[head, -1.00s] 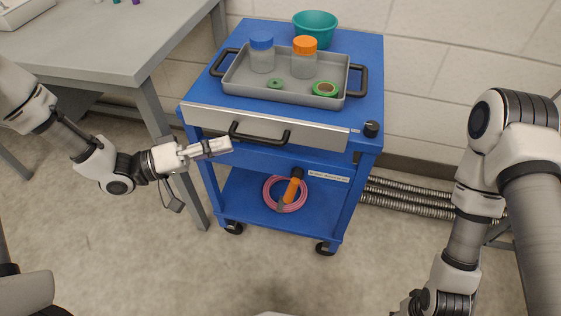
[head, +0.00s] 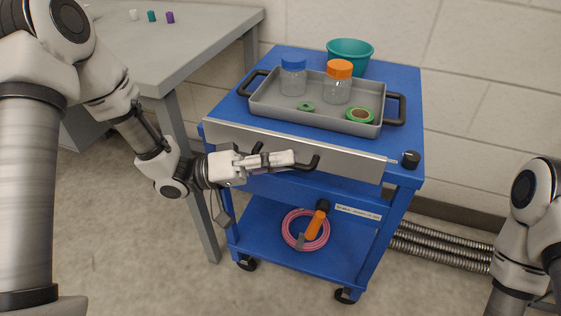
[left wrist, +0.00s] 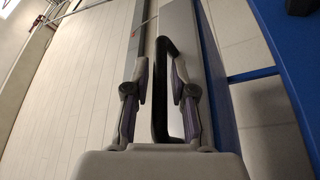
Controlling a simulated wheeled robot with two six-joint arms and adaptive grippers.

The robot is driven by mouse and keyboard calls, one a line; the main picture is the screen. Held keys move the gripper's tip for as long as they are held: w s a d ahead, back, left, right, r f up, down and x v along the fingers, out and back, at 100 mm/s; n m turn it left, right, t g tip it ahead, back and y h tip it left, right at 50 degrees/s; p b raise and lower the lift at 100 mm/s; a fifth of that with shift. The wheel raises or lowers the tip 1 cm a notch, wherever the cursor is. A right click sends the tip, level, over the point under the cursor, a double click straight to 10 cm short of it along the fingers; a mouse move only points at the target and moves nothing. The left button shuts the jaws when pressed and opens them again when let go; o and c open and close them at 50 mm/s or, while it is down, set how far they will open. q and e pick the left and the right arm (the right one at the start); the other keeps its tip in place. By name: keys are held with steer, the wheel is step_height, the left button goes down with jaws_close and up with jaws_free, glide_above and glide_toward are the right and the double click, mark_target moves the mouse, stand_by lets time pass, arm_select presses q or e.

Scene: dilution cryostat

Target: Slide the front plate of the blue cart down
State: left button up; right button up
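The blue cart (head: 408,215) stands in front of me. Its light grey front plate (head: 352,163) is up at the level of the cart top, with a black bar handle (head: 314,164) on its face. My left gripper (head: 284,159) is at this handle and covers much of it in the head view. In the left wrist view the two fingers (left wrist: 160,80) are apart, one on each side of the handle bar (left wrist: 158,105), beside the plate (left wrist: 212,85). Gaps show between the fingers and the bar. My right gripper is out of view.
A pink coil (head: 290,236) lies on the lower shelf. A grey table (head: 190,65) stands close at the left.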

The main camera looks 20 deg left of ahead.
arm_select(q)
jaws_close()
step_height(320, 180, down, 4)
steer(key=shift+s+f+b, duration=0.1)
steer(key=shift+f+b, duration=0.15)
steer(key=shift+b, duration=0.5)
jaws_free()
